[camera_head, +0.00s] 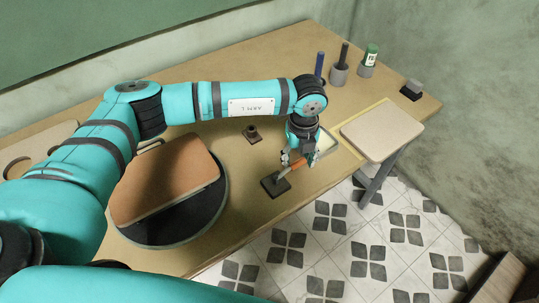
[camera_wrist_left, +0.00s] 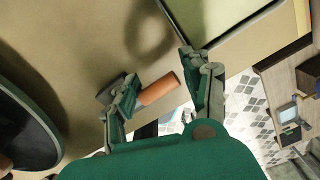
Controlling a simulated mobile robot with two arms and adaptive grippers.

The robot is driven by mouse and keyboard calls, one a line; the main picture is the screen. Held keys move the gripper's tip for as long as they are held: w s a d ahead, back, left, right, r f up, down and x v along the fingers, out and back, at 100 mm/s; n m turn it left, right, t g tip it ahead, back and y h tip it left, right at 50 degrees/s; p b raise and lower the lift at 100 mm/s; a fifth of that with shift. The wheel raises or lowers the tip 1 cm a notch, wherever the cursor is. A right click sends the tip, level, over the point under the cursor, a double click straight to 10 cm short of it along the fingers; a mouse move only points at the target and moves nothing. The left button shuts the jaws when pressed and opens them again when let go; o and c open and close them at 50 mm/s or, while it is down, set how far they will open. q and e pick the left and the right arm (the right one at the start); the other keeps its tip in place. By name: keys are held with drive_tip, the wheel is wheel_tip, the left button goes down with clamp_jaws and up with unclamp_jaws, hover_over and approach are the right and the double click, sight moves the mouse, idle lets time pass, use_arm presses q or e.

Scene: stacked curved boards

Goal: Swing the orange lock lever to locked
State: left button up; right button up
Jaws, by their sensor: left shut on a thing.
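The orange lock lever (camera_head: 298,164) rises at a slant from a small dark base block (camera_head: 274,187) near the table's front edge. In the left wrist view the orange grip (camera_wrist_left: 159,89) lies between the two fingers, with the left finger covering part of its inner end. My left gripper (camera_head: 298,160) reaches down from above and is shut on the lever's orange grip. It also shows in the left wrist view (camera_wrist_left: 162,80). The fingers hide part of the lever, and I cannot read any lock mark. My right gripper is not in view.
A brown curved board (camera_head: 170,178) rests on a dark round stand (camera_head: 205,215) at left. A pale tray (camera_head: 326,143) lies just behind the gripper. A beige padded board (camera_head: 382,132) stands at right. Holders with a blue rod (camera_head: 319,64) and green bottle (camera_head: 371,53) stand at the back.

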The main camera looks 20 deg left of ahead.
sight(299, 161)
use_arm(q)
drive_tip(key=shift+s+d+r, duration=0.15)
drive_tip(key=shift+d+r, duration=0.1)
drive_tip(key=shift+r, duration=0.25)
drive_tip(key=r+p, duration=0.2)
drive_tip(key=r, duration=0.3)
drive_tip(key=shift+s+p, duration=0.3)
drive_tip(key=shift+p, duration=0.1)
drive_tip(key=shift+w+r, duration=0.1)
drive_tip(key=shift+r, duration=0.25)
drive_tip(key=shift+w+a+r, duration=0.1)
drive_tip(key=shift+w+r, duration=0.05)
drive_tip(key=shift+w, duration=0.05)
drive_tip(key=shift+s, duration=0.1)
